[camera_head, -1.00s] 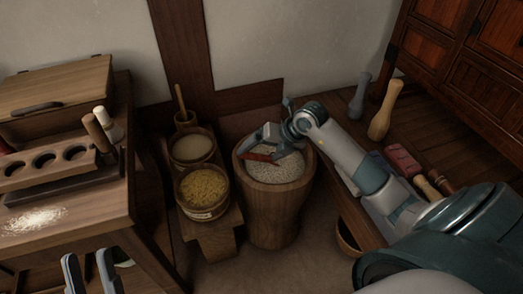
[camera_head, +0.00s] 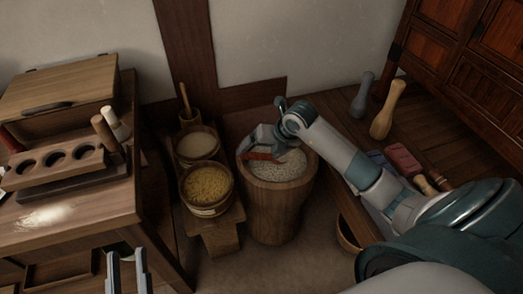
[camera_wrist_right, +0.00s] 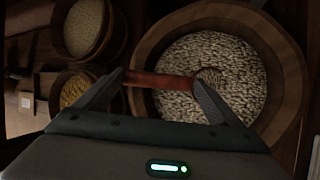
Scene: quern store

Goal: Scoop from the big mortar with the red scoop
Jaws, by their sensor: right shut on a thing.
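The big mortar (camera_head: 277,210) is a tall wooden tub on the floor, holding pale grain (camera_head: 288,166). My right gripper (camera_head: 262,154) is over its left part, shut on the red scoop (camera_head: 258,155). In the right wrist view the scoop's red-brown handle (camera_wrist_right: 158,80) lies between the fingers (camera_wrist_right: 160,88). Its round bowl (camera_wrist_right: 211,77) is over the mortar's grain and seems to show grain inside; I cannot tell whether it touches the grain below. My left gripper (camera_head: 126,268) is at the bottom left, fingers apart and empty, far from the mortar.
Left of the mortar, a low bench holds a tub of yellow grain (camera_head: 205,187) and a tub of pale grain (camera_head: 196,147). A table (camera_head: 60,228) with a holed wooden rack (camera_head: 52,167) stands at the left. Pestles (camera_head: 386,110) and a red block (camera_head: 403,158) are on the right.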

